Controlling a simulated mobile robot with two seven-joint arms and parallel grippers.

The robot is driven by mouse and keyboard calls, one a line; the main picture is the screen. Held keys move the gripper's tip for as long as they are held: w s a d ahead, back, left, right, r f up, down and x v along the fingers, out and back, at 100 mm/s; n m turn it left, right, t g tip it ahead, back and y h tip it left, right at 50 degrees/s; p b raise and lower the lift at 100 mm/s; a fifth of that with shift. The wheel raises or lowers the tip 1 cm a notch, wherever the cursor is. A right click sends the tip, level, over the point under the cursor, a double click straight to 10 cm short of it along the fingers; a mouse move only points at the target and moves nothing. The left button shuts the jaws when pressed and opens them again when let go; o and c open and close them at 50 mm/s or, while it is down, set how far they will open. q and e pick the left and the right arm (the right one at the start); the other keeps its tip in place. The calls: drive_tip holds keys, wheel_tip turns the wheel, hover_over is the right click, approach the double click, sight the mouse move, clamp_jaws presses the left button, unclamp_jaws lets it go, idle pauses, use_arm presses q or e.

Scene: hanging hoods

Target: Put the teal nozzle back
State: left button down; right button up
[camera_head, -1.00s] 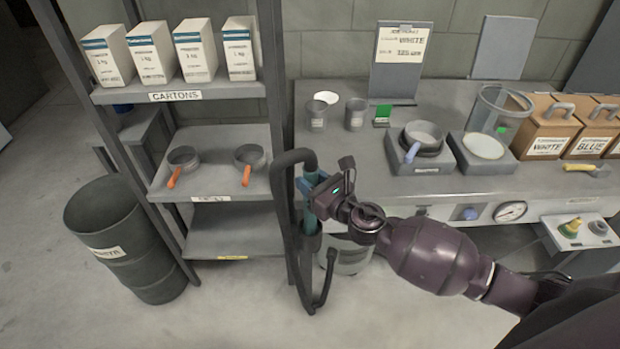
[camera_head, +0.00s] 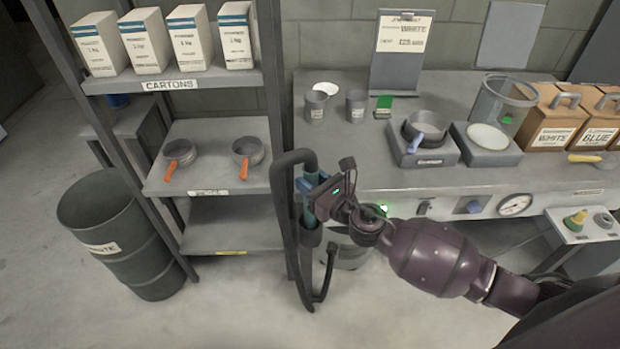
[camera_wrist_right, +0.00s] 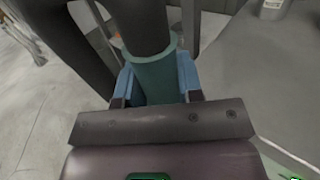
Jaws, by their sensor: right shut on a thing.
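The teal nozzle (camera_wrist_right: 156,78) is a round teal sleeve on the end of a thick dark hose (camera_head: 284,215). My right gripper (camera_head: 312,190) is shut around it, with a blue finger on each side, as the right wrist view (camera_wrist_right: 158,82) shows. In the head view only a little of the nozzle (camera_head: 309,213) shows below the fingers. It stands roughly upright in front of the shelf post, at the bench's left end. A dark tube (camera_head: 311,237) is just beneath it; I cannot tell whether they touch. My left gripper is out of view.
A shelf rack (camera_head: 215,218) with cartons and orange-handled pans stands close left. A grey bench (camera_head: 350,150) with cups, scales and boxes is behind and right. A pale canister (camera_head: 347,254) is below my right wrist. A dark waste drum (camera_head: 125,235) stands at left.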

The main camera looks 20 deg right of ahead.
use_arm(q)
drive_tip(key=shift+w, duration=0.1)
use_arm(e)
drive_tip(key=shift+f, duration=0.3)
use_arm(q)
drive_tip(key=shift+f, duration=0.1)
use_arm(e)
drive_tip(key=shift+f, duration=0.15)
drive_tip(key=shift+f+b, duration=0.7)
drive_tip(key=shift+b, duration=0.1)
drive_tip(key=shift+f, duration=0.3)
drive_tip(key=o, duration=1)
drive_tip(key=shift+r, duration=0.1)
drive_tip(key=shift+c, duration=0.2)
drive_tip(key=shift+o, duration=0.6)
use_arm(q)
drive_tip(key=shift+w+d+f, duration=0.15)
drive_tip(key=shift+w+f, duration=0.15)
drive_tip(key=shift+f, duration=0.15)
